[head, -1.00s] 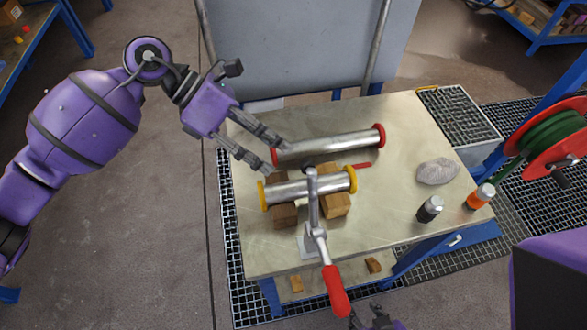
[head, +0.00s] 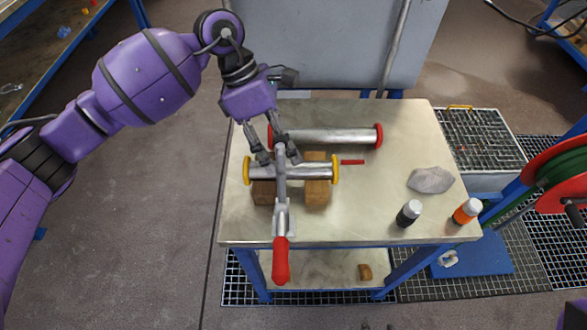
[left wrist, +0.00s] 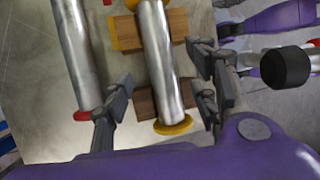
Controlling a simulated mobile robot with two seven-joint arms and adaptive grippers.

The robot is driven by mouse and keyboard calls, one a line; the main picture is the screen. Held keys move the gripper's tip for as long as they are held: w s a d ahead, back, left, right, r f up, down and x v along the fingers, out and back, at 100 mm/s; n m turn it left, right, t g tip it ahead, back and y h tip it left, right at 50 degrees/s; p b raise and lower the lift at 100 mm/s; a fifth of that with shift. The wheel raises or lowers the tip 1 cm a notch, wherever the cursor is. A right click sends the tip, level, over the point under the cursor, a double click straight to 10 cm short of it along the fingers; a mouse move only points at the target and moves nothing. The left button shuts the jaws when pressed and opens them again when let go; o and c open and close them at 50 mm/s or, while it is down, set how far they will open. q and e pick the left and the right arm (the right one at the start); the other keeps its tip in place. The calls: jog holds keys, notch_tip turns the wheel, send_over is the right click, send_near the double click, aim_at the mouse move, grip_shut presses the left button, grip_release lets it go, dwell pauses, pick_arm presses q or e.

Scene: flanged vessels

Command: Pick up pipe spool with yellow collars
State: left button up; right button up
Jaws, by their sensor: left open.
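The pipe spool with yellow collars (head: 300,172) lies level across two wooden blocks on the metal table. Its steel tube also shows in the left wrist view (left wrist: 160,60), with one yellow collar near the camera. My left gripper (head: 277,158) is open over the spool's back side, left of its middle. In the left wrist view the fingers (left wrist: 163,95) stand on either side of the tube, with gaps visible. Contact cannot be told.
A red-collared spool (head: 325,136) lies just behind.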

aim_at(290, 163)
pick_arm(q)
jog(key=x, duration=0.5)
jog(key=shift+p, duration=0.4)
grip_shut()
